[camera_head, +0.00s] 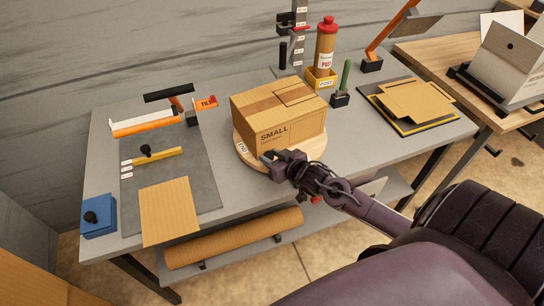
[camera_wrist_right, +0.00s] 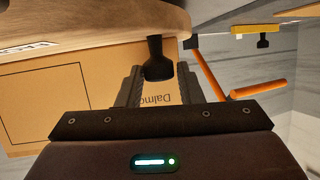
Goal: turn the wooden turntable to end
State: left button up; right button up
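The round wooden turntable (camera_head: 240,140) lies on the grey workbench and carries a cardboard box marked SMALL (camera_head: 285,108). A white label reading END (camera_head: 242,146) is on its front left rim. My right gripper (camera_head: 270,158) is at the front rim of the turntable, close to the box's lower front. In the right wrist view, a black knob (camera_wrist_right: 157,58) at the turntable's edge (camera_wrist_right: 110,20) stands between my two open fingers (camera_wrist_right: 160,90), with gaps on both sides. In the head view the knob is hard to make out at the gripper. My left gripper is not in view.
A dark mat (camera_head: 190,185) with a cardboard sheet (camera_head: 169,210) lies to the left, with a blue block (camera_head: 98,215) beside it. A yellow holder (camera_head: 321,79) and a green-handled tool (camera_head: 345,78) stand behind the box at right. Flat cardboard pieces (camera_head: 415,100) lie further right.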

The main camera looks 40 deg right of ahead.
jog(key=o, duration=0.3)
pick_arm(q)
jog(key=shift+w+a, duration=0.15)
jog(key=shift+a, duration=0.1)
pick_arm(e)
jog(key=shift+d, duration=0.1)
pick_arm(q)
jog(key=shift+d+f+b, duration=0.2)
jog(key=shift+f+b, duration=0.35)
pick_arm(e)
jog(key=v, duration=0.7)
jog(key=shift+s, duration=0.4)
jog(key=shift+r, duration=0.15)
